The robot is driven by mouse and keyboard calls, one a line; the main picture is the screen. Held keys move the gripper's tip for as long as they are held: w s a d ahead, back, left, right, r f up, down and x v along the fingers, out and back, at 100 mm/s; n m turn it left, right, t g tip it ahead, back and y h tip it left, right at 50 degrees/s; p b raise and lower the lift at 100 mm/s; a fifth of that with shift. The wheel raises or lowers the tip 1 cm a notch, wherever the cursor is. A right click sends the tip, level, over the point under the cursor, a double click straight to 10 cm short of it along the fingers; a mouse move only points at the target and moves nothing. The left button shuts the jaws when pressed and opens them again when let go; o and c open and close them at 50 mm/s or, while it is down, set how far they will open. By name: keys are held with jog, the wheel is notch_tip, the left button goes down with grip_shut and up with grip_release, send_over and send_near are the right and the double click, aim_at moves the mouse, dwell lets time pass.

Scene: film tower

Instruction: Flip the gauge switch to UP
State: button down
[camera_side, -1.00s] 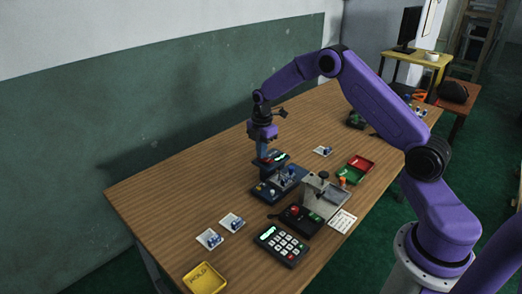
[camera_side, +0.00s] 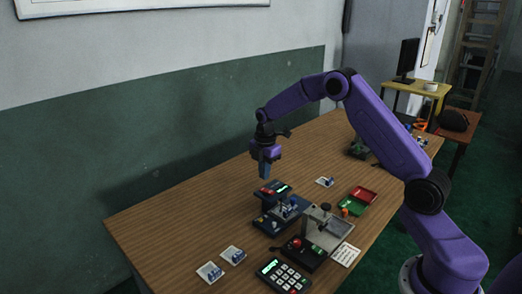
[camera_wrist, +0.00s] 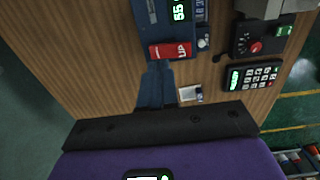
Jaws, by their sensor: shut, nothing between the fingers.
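The gauge (camera_side: 272,193) is a dark blue unit with a lit green display, standing on a dark blue base (camera_side: 268,226). Its red switch (camera_wrist: 171,51), marked UP, is at the near edge in the wrist view, beside the green readout (camera_wrist: 179,9). I cannot tell which way the switch is tipped. My gripper (camera_side: 266,174) is shut and empty, pointing down just above the gauge in the side view. In the wrist view its blue fingers (camera_wrist: 156,84) end near the switch's lower left; a small gap or contact cannot be told.
Red and green trays (camera_side: 358,202) lie further right. Small cards (camera_side: 210,272) lie at the left. The far left of the table is clear.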

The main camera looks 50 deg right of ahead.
notch_tip(320, 180, up, 10)
jog(key=w, duration=0.2)
dwell(0.3)
